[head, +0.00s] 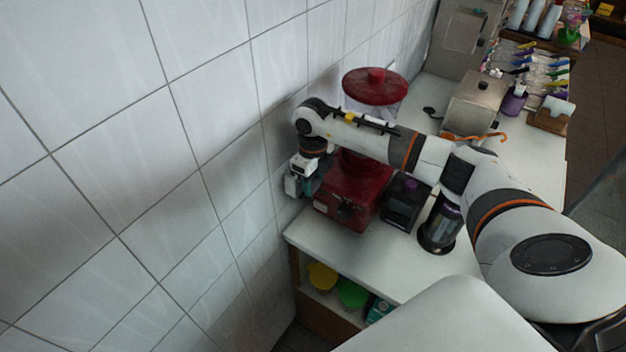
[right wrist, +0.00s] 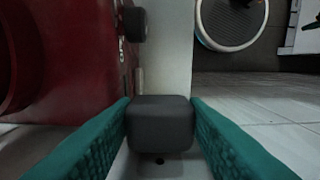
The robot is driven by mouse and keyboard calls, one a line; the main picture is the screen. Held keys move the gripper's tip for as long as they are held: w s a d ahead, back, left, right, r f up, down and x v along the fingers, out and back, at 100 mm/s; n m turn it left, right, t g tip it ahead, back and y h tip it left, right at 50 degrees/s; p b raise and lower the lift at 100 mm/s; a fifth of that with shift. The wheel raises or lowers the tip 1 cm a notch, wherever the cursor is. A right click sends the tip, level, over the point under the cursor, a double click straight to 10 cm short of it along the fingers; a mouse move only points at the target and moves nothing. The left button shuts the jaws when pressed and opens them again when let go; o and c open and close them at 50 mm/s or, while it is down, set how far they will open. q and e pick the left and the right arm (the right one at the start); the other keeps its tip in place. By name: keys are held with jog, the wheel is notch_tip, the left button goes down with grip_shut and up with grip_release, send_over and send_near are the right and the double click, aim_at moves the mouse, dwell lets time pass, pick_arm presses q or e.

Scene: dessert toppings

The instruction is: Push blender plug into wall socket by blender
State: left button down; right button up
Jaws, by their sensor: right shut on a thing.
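The blender (head: 352,192) is red with a red lid (head: 375,86), standing on the counter close to the tiled wall. My right gripper (head: 308,183) is beside the blender's left side, near the wall. In the right wrist view its teal fingers are shut on the dark grey plug (right wrist: 160,122), one on each side. The blender's red body (right wrist: 65,60) is left of the plug there. A pale surface with a small dark hole shows just below the plug; I cannot tell whether it is the socket. Plug prongs and contact with a socket are hidden. My left gripper is out of view.
A black machine (head: 405,203) and a dark cylindrical appliance (head: 440,225) stand right of the blender. A steel box (head: 474,105) is farther back. The white counter (head: 345,255) is clear at its near end, above a shelf with yellow and green containers.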

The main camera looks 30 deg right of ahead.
jog(key=shift+w+a, duration=0.1)
jog(key=shift+w, duration=0.15)
dwell(0.3)
jog(key=shift+s, duration=0.2)
dwell(0.4)
jog(key=shift+s+d, duration=0.3)
jog(key=shift+s, duration=0.25)
jog(key=shift+w+a+b, duration=0.3)
jog(key=shift+w+b, duration=0.3)
jog(key=shift+w, duration=0.15)
dwell(1.3)
jog(key=shift+s+d, duration=0.15)
jog(key=shift+s, duration=0.15)
jog(key=shift+s+d, duration=0.2)
jog(key=shift+s, duration=0.25)
jog(key=shift+w, duration=0.1)
dwell(1.1)
jog(key=shift+w+a, duration=0.1)
